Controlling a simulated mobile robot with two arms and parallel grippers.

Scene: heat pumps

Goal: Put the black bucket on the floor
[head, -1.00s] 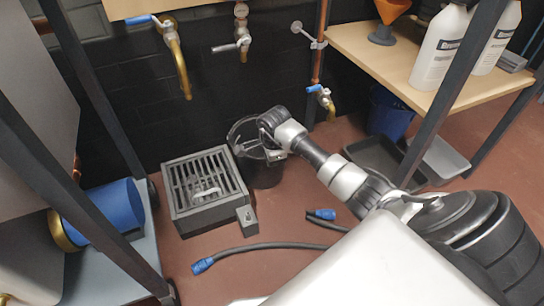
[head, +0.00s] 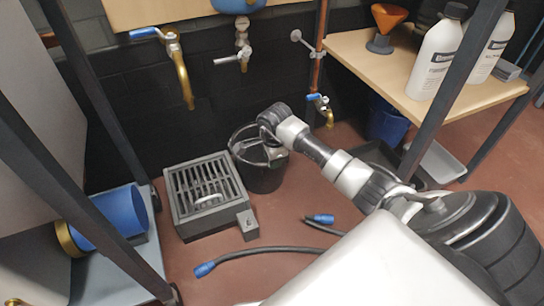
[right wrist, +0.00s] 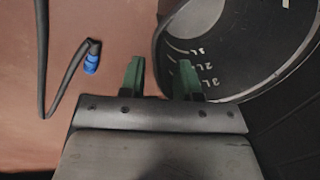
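The black bucket (head: 262,178) stands on the reddish floor in the head view, right beside the grey grated box. My right gripper (head: 272,153) is at the bucket's upper rim, partly hidden by its own wrist. In the right wrist view, the bucket's inside (right wrist: 215,50) shows with white litre marks. My right gripper (right wrist: 160,78) has its two green fingers apart, one outside the rim and one over the inside, with a gap visible beside the wall. My left gripper is in neither view.
The grated box (head: 210,197) stands left of the bucket. Cables with blue plugs (head: 204,269) lie on the floor in front. A brass tap (head: 184,80) hangs above the box. A wooden shelf (head: 385,85) with white bottles and dark trays below is at the right.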

